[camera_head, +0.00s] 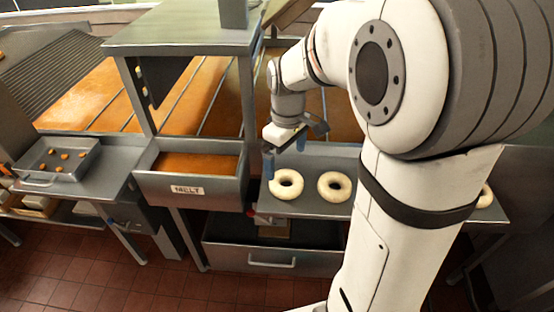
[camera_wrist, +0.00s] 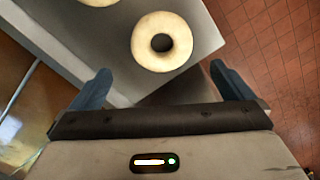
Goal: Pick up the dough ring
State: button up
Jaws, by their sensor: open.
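Several pale dough rings lie flat on a grey metal shelf (camera_head: 313,206). One dough ring (camera_head: 286,184) lies at the shelf's left end, and a second dough ring (camera_head: 334,186) lies to its right. A third ring (camera_head: 485,197) shows partly behind my arm. My gripper (camera_head: 285,155) is open and empty, above and behind the left ring. In the wrist view, one whole ring (camera_wrist: 161,42) lies ahead of the gap between the blue fingers of my gripper (camera_wrist: 161,85), apart from them. Another ring (camera_wrist: 99,1) is cut by the top edge.
A trough marked MELT (camera_head: 190,189) holding orange-brown liquid stands left of the shelf. A tray (camera_head: 58,165) with small orange pieces stands farther left. A drawer with a handle (camera_head: 270,262) is below the shelf. Red tiled floor (camera_head: 110,285) is open in front.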

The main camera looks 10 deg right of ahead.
aim_at(285, 177)
notch_tip(285, 177, down, 8)
jog(key=shift+s+a+r+p, duration=0.1)
jog(key=shift+r+p, duration=0.1)
jog(key=shift+p, duration=0.3)
jog(key=shift+c, duration=0.4)
jog(key=c, duration=0.8)
notch_tip(285, 177, up, 10)
jog(key=shift+a+r+b, duration=0.1)
jog(key=shift+a+b, duration=0.05)
jog(key=shift+b, duration=0.25)
